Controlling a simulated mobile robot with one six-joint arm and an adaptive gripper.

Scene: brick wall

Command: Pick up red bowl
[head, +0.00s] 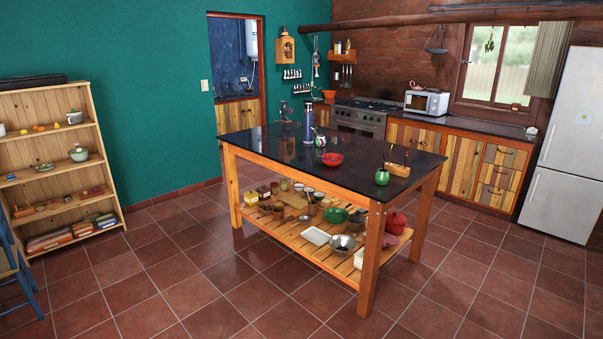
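A small red bowl (332,159) stands on the dark top of the wooden kitchen island (285,165), near the middle of its right half. A small pale and dark jug-like item (320,142) stands just left of and behind the bowl. A tall blue cylinder (308,124) stands further left. A green pot (382,177) stands to the bowl's right, nearer the front edge. My gripper is not in the head view.
A slatted lower shelf (300,234) under the island holds several bowls, pans and jars. A wooden bookcase (55,160) stands at the left wall, with a blue chair (15,260) at the left edge. A fridge (569,150) stands at right. The tiled floor (190,270) in front is clear.

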